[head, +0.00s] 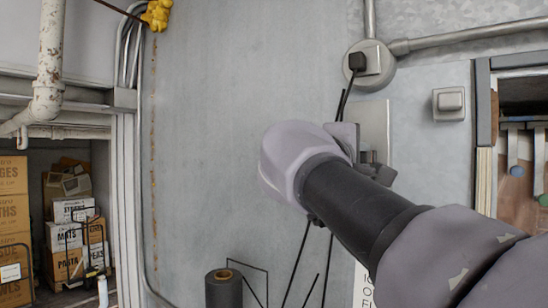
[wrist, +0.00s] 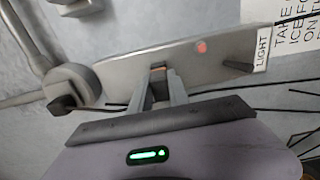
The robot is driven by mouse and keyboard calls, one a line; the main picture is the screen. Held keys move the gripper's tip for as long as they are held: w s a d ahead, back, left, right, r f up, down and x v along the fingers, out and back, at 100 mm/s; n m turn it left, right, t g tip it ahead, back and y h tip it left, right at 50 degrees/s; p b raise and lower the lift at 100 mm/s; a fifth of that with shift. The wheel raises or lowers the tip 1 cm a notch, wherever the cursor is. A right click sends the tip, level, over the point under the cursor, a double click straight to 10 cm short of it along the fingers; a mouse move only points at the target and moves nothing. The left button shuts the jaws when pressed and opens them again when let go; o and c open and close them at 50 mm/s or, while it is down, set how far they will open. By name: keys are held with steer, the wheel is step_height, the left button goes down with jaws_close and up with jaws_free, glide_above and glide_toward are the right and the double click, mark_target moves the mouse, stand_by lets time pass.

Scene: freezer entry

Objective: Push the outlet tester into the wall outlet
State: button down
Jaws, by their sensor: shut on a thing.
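A pale metal wall plate (head: 374,122) stands on the grey wall, partly hidden behind my gripper. In the wrist view the plate (wrist: 120,70) runs across the picture, with a red spot, a dark stub and a "LIGHT" label toward its right end. My gripper (wrist: 160,88) is shut on a small dark piece with an orange tint, which I take for the outlet tester (wrist: 158,68). The tester is at the plate's face. Its front and any socket slots are hidden, so I cannot tell how deep it sits. In the head view my gripper (head: 368,168) hides the tester.
A round box (head: 370,66) with a black plug (head: 357,62) and hanging cord is above the plate. A switch box (head: 449,104) is to the right. Cables hang below my gripper. A dark roll (head: 224,288) stands lower left.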

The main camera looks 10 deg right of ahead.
steer(key=shift+w+d, duration=0.1)
steer(key=shift+d, duration=0.05)
steer(key=c, duration=1.5)
jaws_free()
steer(key=o, duration=0.3)
steer(key=shift+w+d, duration=0.15)
steer(key=shift+w, duration=0.05)
steer(key=o, duration=0.5)
steer(key=shift+s, duration=0.1)
steer(key=shift+o, duration=0.6)
steer(key=b+v, duration=0.1)
steer(key=v, duration=0.6)
